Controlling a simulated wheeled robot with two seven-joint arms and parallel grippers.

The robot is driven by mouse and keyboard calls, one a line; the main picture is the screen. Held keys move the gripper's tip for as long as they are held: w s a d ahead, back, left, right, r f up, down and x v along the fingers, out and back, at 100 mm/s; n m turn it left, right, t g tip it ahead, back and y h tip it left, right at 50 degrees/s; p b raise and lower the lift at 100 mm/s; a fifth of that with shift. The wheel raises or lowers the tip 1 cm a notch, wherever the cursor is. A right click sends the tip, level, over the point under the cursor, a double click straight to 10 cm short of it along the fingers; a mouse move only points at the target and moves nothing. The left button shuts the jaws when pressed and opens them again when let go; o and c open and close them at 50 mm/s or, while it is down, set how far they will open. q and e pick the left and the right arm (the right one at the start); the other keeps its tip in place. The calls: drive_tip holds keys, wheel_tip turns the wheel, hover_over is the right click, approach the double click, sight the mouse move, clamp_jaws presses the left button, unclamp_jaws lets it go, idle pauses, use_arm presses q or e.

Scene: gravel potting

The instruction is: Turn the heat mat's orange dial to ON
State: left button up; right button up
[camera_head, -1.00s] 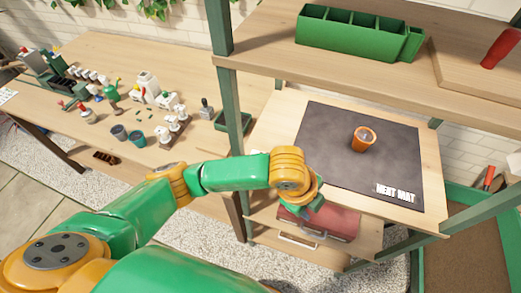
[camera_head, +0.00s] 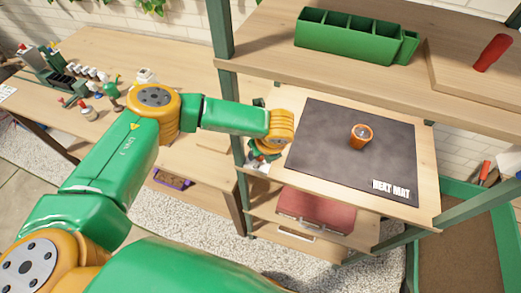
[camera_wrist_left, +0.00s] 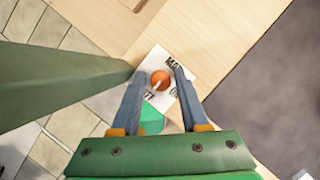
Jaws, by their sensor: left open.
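The heat mat (camera_head: 330,150) is a dark sheet with white lettering on the middle shelf board; part of it also shows in the left wrist view (camera_wrist_left: 262,95). The orange dial (camera_wrist_left: 160,79) sits on a white label plate (camera_wrist_left: 151,60) at the board's edge. A pale mark on the dial points lower left, toward letters that look like OFF. My left gripper (camera_wrist_left: 159,71) is open, its two fingers on either side of the dial in that view; contact cannot be told. In the head view, my left gripper (camera_head: 263,153) is beside the shelf's left edge, partly hidden, and the dial cannot be made out.
An orange pot (camera_head: 360,136) stands on the mat. A green shelf post (camera_wrist_left: 60,85) is close to the left finger. An upper shelf board with a green planter (camera_head: 352,36) overhangs the mat. A red case (camera_head: 316,209) lies below. A bench (camera_head: 190,62) is on the left.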

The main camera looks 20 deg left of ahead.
use_arm(q)
clamp_jaws()
